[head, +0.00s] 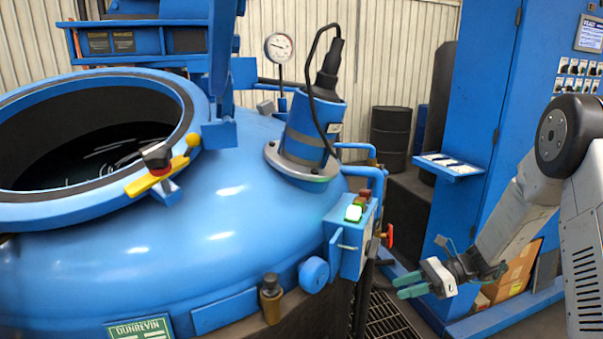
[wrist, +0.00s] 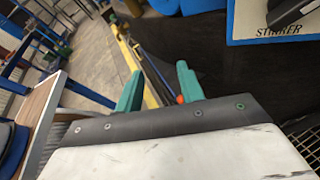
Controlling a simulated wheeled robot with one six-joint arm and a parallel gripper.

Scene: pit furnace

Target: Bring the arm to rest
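My gripper (head: 402,286) hangs at the lower right of the head view, at the end of my grey arm. Its green fingers point left toward the furnace side and stand apart with nothing between them. In the wrist view my gripper (wrist: 160,76) also shows two spread green fingers with an empty gap. The arm bends down from the upper right, and the gripper is clear of the blue furnace vessel (head: 230,230).
A blue box with a lit green button (head: 353,213) is on the furnace side, left of my gripper. A blue control cabinet (head: 500,110) with a small shelf (head: 448,165) stands behind the arm. Cardboard boxes (head: 515,272) sit low behind it. Black drums (head: 390,137) stand farther back.

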